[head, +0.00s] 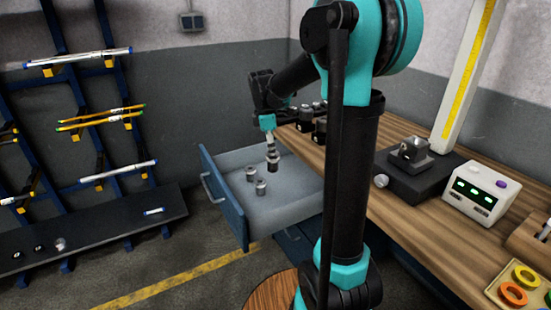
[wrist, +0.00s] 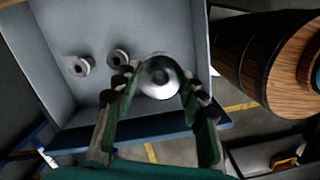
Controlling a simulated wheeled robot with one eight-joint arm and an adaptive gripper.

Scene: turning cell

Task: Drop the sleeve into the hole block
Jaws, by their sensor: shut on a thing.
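My gripper (head: 270,150) points down over the open drawer, and its fingers (wrist: 160,92) are closed around a silver, round-topped sleeve (wrist: 160,76). In the head view the held sleeve (head: 273,165) hangs at the fingertips, roughly upright, over the drawer. I cannot tell its exact height above the drawer floor. Two similar silver pieces stand loose in the drawer (head: 290,203), one nearer the back (head: 251,174) and one in front (head: 261,187). A dark block (head: 410,151) sits on a black plate on the bench. I cannot tell for sure which thing is the hole block.
The wooden bench (head: 415,225) carries a white box with green displays (head: 481,193), a tall yellow-scaled post (head: 469,65), a tray of coloured rings (head: 522,288) and several dark holders (head: 305,118) behind my arm. A wall rack (head: 80,120) with rods stands at left.

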